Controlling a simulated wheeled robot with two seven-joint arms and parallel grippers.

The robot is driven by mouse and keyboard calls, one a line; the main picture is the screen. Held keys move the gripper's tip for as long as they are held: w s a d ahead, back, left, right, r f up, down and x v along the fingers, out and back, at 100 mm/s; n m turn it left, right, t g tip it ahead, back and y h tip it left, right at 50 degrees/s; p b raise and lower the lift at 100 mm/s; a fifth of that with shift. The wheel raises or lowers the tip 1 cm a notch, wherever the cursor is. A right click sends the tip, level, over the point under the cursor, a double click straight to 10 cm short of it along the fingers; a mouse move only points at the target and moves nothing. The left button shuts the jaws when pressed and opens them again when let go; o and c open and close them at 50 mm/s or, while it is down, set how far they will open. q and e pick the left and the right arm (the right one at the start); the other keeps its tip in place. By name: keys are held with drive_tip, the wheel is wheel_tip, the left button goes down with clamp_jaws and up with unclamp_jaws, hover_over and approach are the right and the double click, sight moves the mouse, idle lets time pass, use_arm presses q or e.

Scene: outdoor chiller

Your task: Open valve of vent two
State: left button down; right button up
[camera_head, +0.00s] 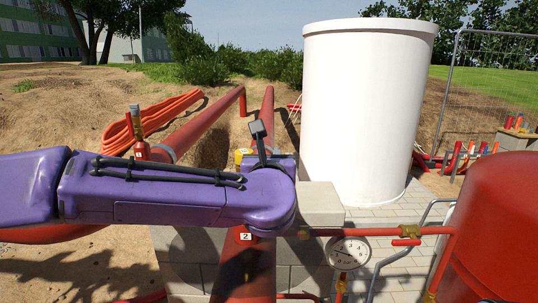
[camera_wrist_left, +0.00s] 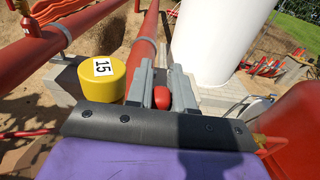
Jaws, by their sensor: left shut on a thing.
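My left gripper (camera_wrist_left: 163,92) has its two grey fingers on either side of a small rounded red handle (camera_wrist_left: 161,98), seen in the left wrist view. It is shut on this handle. In the head view my purple left arm and wrist cover the handle and the fingers. A white label with a "2" (camera_head: 245,236) is on the red vertical pipe (camera_head: 243,270) just below my wrist. How far the handle is turned cannot be told. My right gripper is not in view.
A yellow cap marked 15 (camera_wrist_left: 103,80) stands close left of the fingers. A white tank (camera_head: 365,110) rises behind. A pressure gauge (camera_head: 348,253), a red-handled brass valve (camera_head: 408,236) and a large red vessel (camera_head: 495,230) are at the right.

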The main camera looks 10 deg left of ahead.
use_arm(q)
drive_tip(key=g+p, duration=0.1)
drive_tip(key=w+g+p, duration=0.1)
drive_tip(key=shift+w+a+f+h+p, duration=0.15)
drive_tip(key=shift+w+a+h+p, duration=0.05)
drive_tip(key=shift+w+h+p, duration=0.1)
drive_tip(key=c, duration=1.4)
unclamp_jaws()
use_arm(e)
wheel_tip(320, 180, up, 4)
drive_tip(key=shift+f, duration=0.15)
use_arm(q)
drive_tip(key=shift+o, duration=0.2)
drive_tip(key=b+v, duration=0.4)
drive_tip(key=v, duration=0.6)
drive_tip(key=shift+s+b, duration=0.15)
drive_tip(key=shift+b, duration=0.2)
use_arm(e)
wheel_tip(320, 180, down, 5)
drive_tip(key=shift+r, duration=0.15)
use_arm(q)
drive_tip(key=shift+d, duration=0.1)
